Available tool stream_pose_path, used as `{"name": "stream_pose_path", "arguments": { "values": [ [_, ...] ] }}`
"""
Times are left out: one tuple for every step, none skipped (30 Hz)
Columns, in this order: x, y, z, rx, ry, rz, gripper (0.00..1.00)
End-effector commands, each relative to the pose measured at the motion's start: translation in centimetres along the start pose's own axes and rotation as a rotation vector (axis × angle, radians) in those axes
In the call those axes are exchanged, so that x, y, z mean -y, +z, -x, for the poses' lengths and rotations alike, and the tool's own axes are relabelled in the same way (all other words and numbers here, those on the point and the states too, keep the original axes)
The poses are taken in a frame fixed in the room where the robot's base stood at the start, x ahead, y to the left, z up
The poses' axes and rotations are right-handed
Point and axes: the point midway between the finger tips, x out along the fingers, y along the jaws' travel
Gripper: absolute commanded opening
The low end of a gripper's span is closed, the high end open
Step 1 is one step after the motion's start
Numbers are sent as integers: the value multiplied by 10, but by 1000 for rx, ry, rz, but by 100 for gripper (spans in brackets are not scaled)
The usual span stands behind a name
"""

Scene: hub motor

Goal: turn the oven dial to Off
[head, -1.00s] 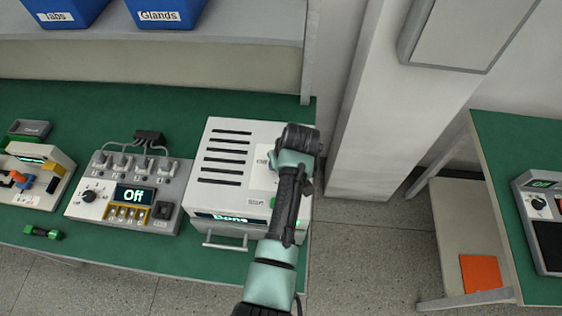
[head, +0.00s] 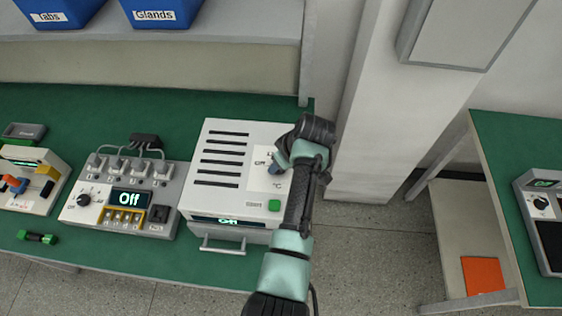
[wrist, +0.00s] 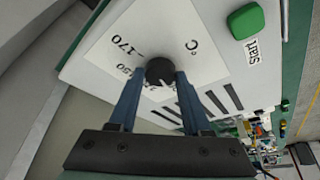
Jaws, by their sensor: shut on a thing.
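The oven (head: 219,150) is a white box with dark vent slots, on the green bench. Its front display (head: 228,221) reads what looks like "Off". The dial is a small round black knob with a light pointer mark (wrist: 160,71) on a white panel with numbers such as 170 and "°C". My gripper (wrist: 160,80) has its two blue fingers closed on either side of the dial. In the head view my gripper (head: 277,166) comes down on the panel and hides the dial. Which label the pointer meets is hidden by the fingers.
A green start button (head: 274,205) is on the oven top near the dial. A handle (head: 222,245) sticks out in front. A grey pillar (head: 375,110) rises to the right.

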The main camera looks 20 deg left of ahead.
Motion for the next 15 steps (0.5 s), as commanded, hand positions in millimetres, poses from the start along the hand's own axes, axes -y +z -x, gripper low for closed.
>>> {"name": "stream_pose_path", "arguments": {
  "values": [
    [0,-1,0,0,0,2,0],
    [0,-1,0,0,0,2,0],
    [0,0,0,0,0,2,0],
    [0,-1,0,0,0,2,50],
    [0,-1,0,0,0,2,56],
    [0,-1,0,0,0,2,63],
    [0,0,0,0,0,2,68],
    [0,0,0,0,0,1,74],
    [0,0,0,0,0,1,79],
    [0,0,0,0,0,1,79],
    [0,0,0,0,0,1,79],
    [0,0,0,0,0,0,79],
    [0,0,0,0,0,0,79],
    [0,0,0,0,0,0,79],
    [0,0,0,0,0,0,79]
  ]
}}
